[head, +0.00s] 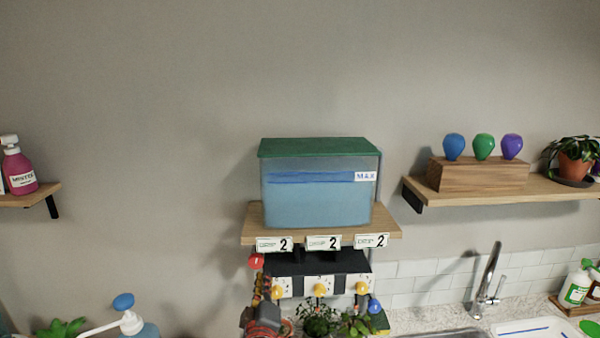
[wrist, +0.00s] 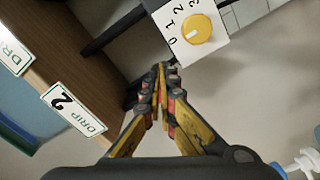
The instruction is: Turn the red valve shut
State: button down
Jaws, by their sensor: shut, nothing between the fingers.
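The red valve (head: 256,261) is a small red knob under the left end of the tank shelf in the head view. My gripper (head: 259,277) is just below it, fingers pointing up, at the left of the dial row. Whether they touch the valve I cannot tell. In the wrist view my gripper (wrist: 160,68) has its fingertips together with nothing between them. The red valve does not show in the wrist view. A yellow dial (wrist: 196,29) on a white numbered plate is beyond the fingertips there.
A water tank (head: 320,190) with a green lid stands on the wooden shelf (head: 390,229). Several yellow dials, including one in the middle (head: 319,290), and plants (head: 318,322) are below. A tap (head: 487,285) is at right.

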jog(key=shift+w+r, duration=0.2)
jog(key=shift+w, duration=0.8)
jog(key=shift+a+r, duration=0.1)
jog(key=shift+r, duration=0.35)
jog(key=shift+w+d+r+p, duration=0.15)
jog(key=shift+r+p, duration=0.4)
jog(key=shift+p, duration=0.6)
jog(key=shift+d+f, duration=0.25)
jog(key=shift+d, duration=0.1)
jog(key=s+f, duration=0.1)
jog(key=s, duration=0.5)
jog(key=shift+d+f+p, duration=0.15)
jog(key=shift+d+p, duration=0.1)
jog(key=shift+p, duration=0.2)
